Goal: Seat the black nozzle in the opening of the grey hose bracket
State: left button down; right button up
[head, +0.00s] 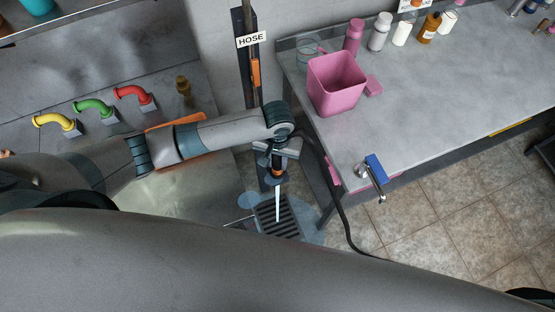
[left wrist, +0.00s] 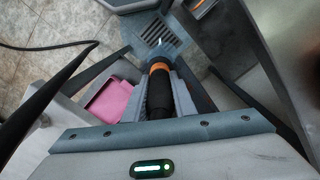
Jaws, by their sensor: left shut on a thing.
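The black nozzle (left wrist: 157,95) is between the fingers of my left gripper (left wrist: 160,88). It has an orange ring near its tip. In the head view the nozzle (head: 278,161) points down, and a pale stream or tip shows below it, above the floor drain. My left gripper (head: 279,158) is shut on it, close to the post with the HOSE sign. I cannot clearly make out the grey hose bracket or its opening; my arm covers part of the post. My right gripper is not in view.
The dark post (head: 247,68) stands behind my left arm. A black hose (head: 343,205) runs down to the right. The grey table (head: 430,85) holds a pink bucket (head: 336,84) and bottles. A drain grate (head: 277,215) lies below.

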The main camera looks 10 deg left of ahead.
pick_arm(q)
jog(key=shift+f, duration=0.3)
jog(key=c, duration=1.4)
grip_release()
jog(key=shift+r, duration=0.1)
notch_tip(320, 180, up, 16)
jog(key=b, duration=0.2)
jog(key=shift+w+b, duration=0.1)
jog(key=shift+b, duration=0.25)
jog(key=shift+r, duration=0.65)
jog(key=shift+f, duration=0.1)
